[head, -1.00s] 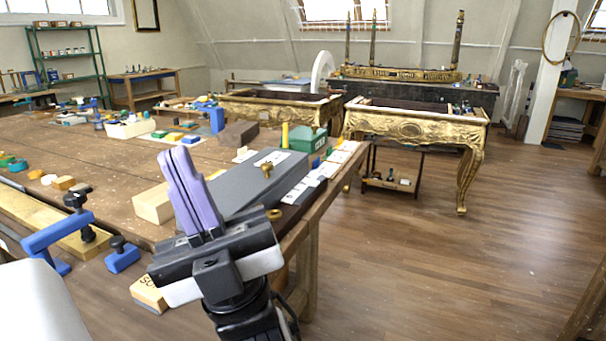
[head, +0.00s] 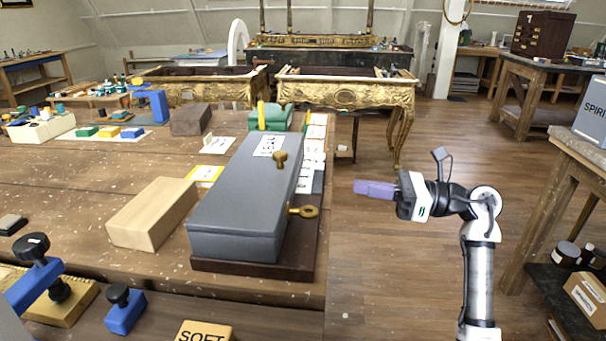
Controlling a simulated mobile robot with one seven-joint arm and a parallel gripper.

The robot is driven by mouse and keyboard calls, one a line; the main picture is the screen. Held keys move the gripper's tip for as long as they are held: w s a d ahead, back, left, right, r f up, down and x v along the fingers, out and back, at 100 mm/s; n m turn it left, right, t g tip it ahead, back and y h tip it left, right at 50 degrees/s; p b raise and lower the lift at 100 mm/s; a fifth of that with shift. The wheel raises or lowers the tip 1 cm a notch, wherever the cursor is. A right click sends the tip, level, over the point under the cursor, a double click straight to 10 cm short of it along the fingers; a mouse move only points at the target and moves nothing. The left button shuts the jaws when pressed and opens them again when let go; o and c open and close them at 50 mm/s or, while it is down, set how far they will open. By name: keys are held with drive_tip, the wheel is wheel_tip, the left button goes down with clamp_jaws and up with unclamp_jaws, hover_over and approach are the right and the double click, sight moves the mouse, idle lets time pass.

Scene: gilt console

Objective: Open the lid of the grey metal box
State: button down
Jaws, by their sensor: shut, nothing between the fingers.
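The grey metal box (head: 235,199) lies on a dark wooden base (head: 255,268) at the right edge of the workbench. Its lid is down. A white label (head: 270,145) and a small brass knob (head: 280,160) are on its top. A brass key-like piece (head: 304,211) sticks out of its right side. My gripper (head: 357,188) has purple fingers, is shut and empty, and points left. It is right of the box, past the bench edge and apart from the box.
A pale wooden block (head: 152,213) lies left of the box. A green box (head: 270,117) and white cards (head: 313,145) are behind it. Blue clamps (head: 125,310) stand at front left. The floor right of the bench is clear up to another table (head: 565,150).

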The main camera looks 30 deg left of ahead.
drive_tip(key=p, duration=0.3)
approach(283, 163)
drive_tip(key=shift+s+a+f, duration=0.3)
drive_tip(key=shift+a+f, duration=0.25)
drive_tip(key=shift+a, duration=0.05)
drive_tip(key=shift+s+a+f, duration=0.25)
drive_tip(key=shift+a+f, duration=0.3)
drive_tip(key=shift+a, duration=0.05)
drive_tip(key=a+r+p, duration=0.1)
drive_tip(key=s+a+r+p, duration=0.1)
drive_tip(key=shift+a+r, duration=0.4)
drive_tip(key=shift+a+f, duration=0.1)
drive_tip(key=shift+a, duration=0.05)
